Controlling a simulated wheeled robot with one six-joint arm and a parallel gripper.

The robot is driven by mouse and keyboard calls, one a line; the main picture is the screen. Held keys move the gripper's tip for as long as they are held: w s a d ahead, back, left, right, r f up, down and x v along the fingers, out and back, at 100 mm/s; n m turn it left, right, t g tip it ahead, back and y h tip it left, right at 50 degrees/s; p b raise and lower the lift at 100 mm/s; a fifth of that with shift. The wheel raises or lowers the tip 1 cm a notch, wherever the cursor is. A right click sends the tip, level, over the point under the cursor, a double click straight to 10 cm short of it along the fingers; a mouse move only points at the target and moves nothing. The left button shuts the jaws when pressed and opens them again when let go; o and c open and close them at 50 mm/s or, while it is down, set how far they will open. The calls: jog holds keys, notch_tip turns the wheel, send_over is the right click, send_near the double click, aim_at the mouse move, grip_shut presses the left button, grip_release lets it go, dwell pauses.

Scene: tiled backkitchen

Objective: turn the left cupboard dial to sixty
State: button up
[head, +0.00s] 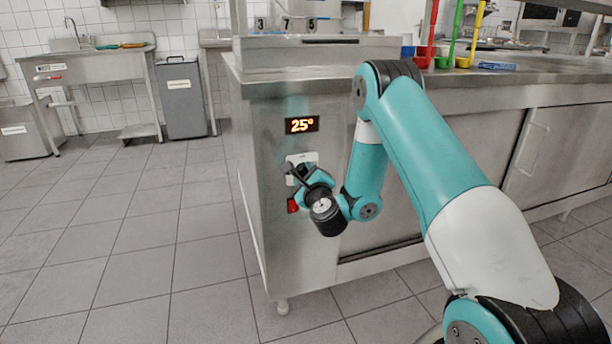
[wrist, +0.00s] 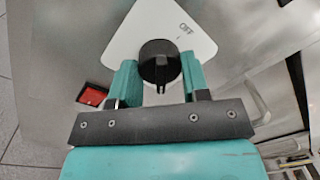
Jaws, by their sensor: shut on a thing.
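The dial (wrist: 158,62) is a round black knob on a white plate (wrist: 130,35) marked OFF, seen in the wrist view. My gripper (wrist: 160,82) is shut on the dial, with one teal finger on each side of it. In the head view my gripper (head: 308,182) is at the cupboard's end panel and mostly hides the dial. The lit display (head: 302,125) above it reads 25°. Only part of the white plate (head: 301,160) shows there.
A red switch (head: 292,205) sits on the panel below the plate; it also shows in the wrist view (wrist: 92,96). The tiled floor at left is clear.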

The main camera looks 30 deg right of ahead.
dwell(0.4)
jog(key=o, duration=0.9)
jog(key=shift+f, duration=0.1)
